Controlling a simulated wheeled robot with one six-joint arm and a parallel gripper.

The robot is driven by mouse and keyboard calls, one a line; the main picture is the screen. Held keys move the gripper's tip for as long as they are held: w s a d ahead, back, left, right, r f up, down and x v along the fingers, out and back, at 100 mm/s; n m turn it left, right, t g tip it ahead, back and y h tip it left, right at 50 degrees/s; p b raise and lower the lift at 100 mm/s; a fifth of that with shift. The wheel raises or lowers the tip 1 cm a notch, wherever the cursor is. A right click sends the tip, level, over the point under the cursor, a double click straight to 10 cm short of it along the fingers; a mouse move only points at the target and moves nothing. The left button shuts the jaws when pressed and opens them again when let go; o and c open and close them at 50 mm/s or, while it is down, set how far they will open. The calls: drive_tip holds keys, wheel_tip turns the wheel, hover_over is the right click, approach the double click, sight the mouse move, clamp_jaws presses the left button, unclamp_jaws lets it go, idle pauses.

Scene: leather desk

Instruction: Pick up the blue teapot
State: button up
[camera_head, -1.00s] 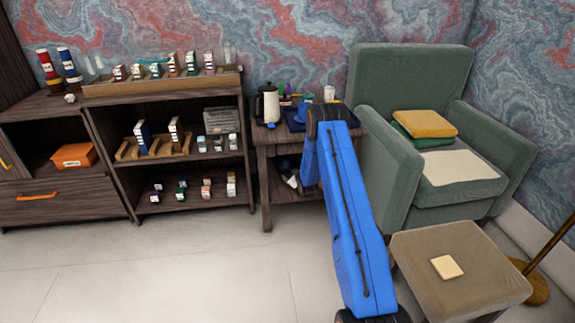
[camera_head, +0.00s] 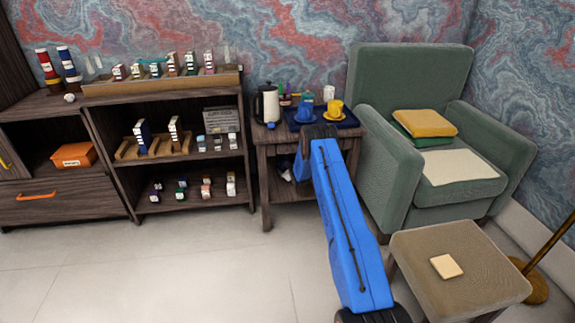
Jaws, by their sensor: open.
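A small blue vessel (camera_head: 305,112) stands on the dark blue tray (camera_head: 349,119) on the side table. It is the blue piece that fits the teapot, but it is too small here to make out a spout or handle. A yellow cup (camera_head: 335,109) stands to its right on the same tray. My blue arm link rises from the bottom of the picture, its upper end just in front of the side table. My gripper cannot be made out; the arm or table hides it.
A black-and-cream kettle (camera_head: 269,106) stands left of the tray. A white cup (camera_head: 328,93) and small bottles are behind. The green armchair (camera_head: 385,180) stands close to the table's right. A shelf unit (camera_head: 110,170) is at left.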

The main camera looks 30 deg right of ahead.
drive_tip(key=shift+w, duration=0.2)
drive_tip(key=c, duration=1.2)
